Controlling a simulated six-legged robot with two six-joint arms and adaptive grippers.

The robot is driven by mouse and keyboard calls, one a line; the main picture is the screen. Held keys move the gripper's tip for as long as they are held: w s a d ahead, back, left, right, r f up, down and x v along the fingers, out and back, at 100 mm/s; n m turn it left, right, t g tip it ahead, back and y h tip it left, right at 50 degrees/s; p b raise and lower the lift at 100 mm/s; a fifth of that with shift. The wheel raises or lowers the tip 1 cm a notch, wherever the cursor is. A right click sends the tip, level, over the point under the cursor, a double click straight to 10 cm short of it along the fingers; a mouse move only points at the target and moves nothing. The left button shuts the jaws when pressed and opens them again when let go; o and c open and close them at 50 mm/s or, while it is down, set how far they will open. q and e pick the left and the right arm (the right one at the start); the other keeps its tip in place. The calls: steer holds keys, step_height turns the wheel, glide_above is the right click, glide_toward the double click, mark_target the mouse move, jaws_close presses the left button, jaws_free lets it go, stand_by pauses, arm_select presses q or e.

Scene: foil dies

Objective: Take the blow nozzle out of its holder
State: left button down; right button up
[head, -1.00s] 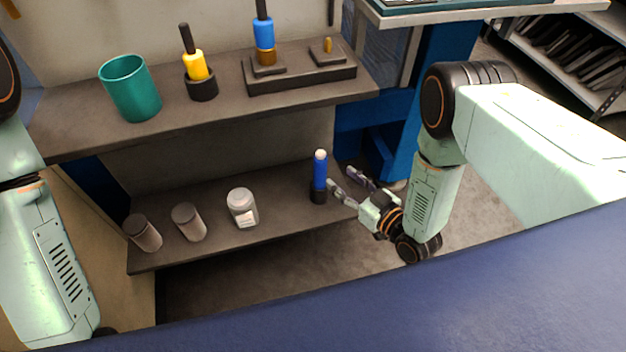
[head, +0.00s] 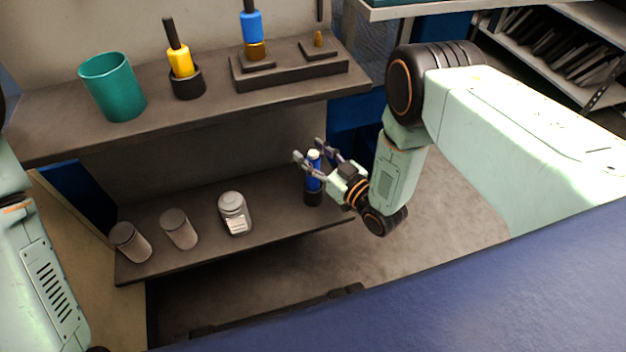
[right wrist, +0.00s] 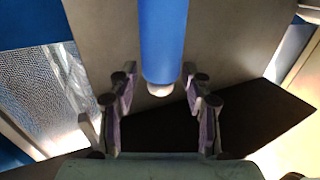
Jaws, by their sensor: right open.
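The blow nozzle, a blue cylinder with a white tip (head: 314,183), stands upright in a small black holder (head: 313,199) on the right end of the lower shelf. My right gripper (head: 308,151) is open, its fingers reaching either side of the nozzle's upper part and partly covering it. In the right wrist view the blue nozzle (right wrist: 163,40) lies between the open fingertips (right wrist: 158,72), with gaps at both sides. My left gripper is out of view.
The upper shelf (head: 210,110) above holds a teal cup (head: 112,88), a yellow tool (head: 180,62) and a blue tool (head: 251,27).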

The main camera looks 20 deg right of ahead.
steer(key=shift+r, duration=0.1)
jaws_close()
stand_by(0.4)
